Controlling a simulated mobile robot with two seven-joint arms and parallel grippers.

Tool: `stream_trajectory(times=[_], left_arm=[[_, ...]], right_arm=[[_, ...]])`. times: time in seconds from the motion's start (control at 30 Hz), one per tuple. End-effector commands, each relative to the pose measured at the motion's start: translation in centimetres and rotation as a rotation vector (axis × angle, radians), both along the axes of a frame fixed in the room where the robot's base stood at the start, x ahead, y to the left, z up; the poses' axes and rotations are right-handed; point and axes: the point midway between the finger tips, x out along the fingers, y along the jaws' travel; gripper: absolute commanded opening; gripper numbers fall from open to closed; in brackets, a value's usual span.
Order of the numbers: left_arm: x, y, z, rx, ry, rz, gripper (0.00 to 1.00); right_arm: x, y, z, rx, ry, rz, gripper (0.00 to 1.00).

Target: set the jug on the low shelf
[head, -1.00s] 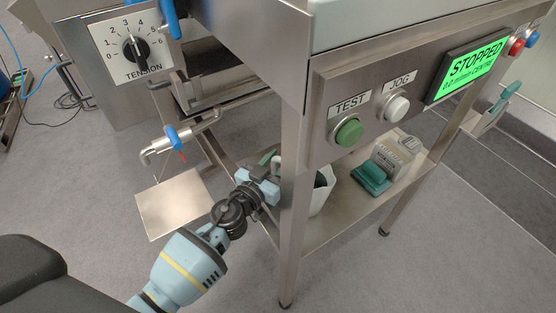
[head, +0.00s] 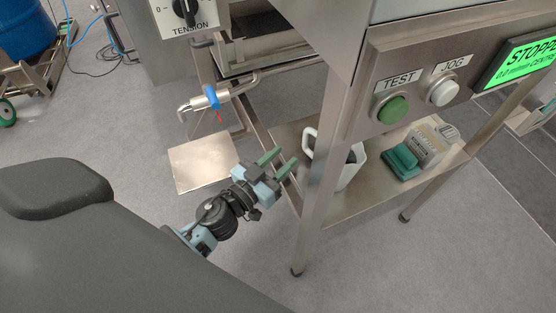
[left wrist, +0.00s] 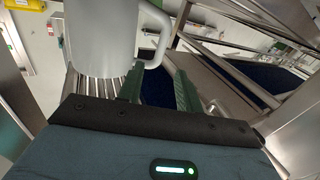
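The white jug (head: 353,172) stands upright on the steel low shelf (head: 345,207), partly hidden behind the front leg of the frame. Its handle (head: 309,143) points left, toward my left gripper. My left gripper (head: 279,161) is open and empty, its green fingers apart and short of the handle. In the left wrist view the jug (left wrist: 100,38) is close ahead, with its handle beyond the fingertips and clear of them. My right gripper is not in view.
A teal-and-grey item (head: 402,162) sits on the shelf right of the jug. The steel leg (head: 318,190) stands close right of my gripper. A steel plate (head: 202,163) and a blue-handled valve (head: 212,97) lie to the left. Open floor is in front.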

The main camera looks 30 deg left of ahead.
Motion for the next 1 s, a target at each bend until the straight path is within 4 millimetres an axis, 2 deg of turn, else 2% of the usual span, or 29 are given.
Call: stream_trajectory(times=[0.13,0.57,0.67,0.77,0.83,0.97,1.0], left_arm=[[-0.6,0.2,0.0,0.001,0.0,0.001,0.35],[-0.7,0.2,0.0,0.0,0.0,0.001,0.35],[-1.4,0.3,-0.7,0.001,0.018,0.01,0.35],[-3.9,0.9,-2.9,0.011,0.079,0.044,0.35],[-6.7,1.6,-5.1,0.025,0.152,0.077,0.35],[-13.8,2.7,-9.9,0.069,0.341,0.134,0.35],[-16.2,3.0,-11.2,0.086,0.405,0.144,0.35]], right_arm=[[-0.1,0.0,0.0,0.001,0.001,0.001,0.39],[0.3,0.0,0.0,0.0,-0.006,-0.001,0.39],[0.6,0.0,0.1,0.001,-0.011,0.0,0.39],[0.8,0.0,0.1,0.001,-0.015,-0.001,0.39],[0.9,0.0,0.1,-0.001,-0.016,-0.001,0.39],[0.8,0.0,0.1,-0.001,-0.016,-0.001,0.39],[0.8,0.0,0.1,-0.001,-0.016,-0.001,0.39]])
